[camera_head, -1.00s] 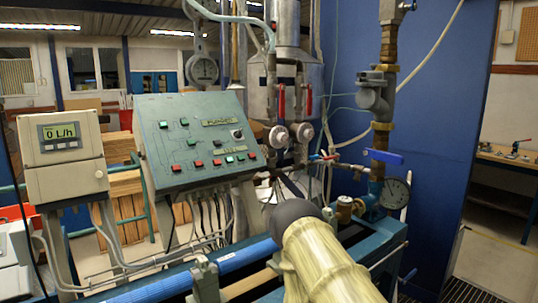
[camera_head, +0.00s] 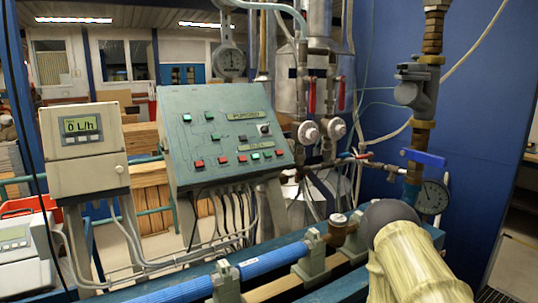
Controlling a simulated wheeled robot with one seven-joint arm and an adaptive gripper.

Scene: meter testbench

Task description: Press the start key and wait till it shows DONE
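A beige meter box (camera_head: 85,172) stands at the left in the head view. Its lit display (camera_head: 80,126) reads "0 L/h", with a row of small keys (camera_head: 83,139) below it. A grey-green sloped control panel (camera_head: 225,135) stands right of it with several red and green buttons (camera_head: 222,160); its lettering is too small to read surely. A second pale device with a small display (camera_head: 14,240) is cut off by the left edge, its reading unclear. I cannot tell which key is the start key. My gripper is not in view.
A pale yellow ribbed cylinder (camera_head: 415,262) with a dark rounded end is close at lower right, covering part of the bench; I cannot tell whether it is mine. A blue pipe (camera_head: 270,264) runs along the bench. A pressure gauge (camera_head: 432,197) and blue-handled valve (camera_head: 424,158) stand right.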

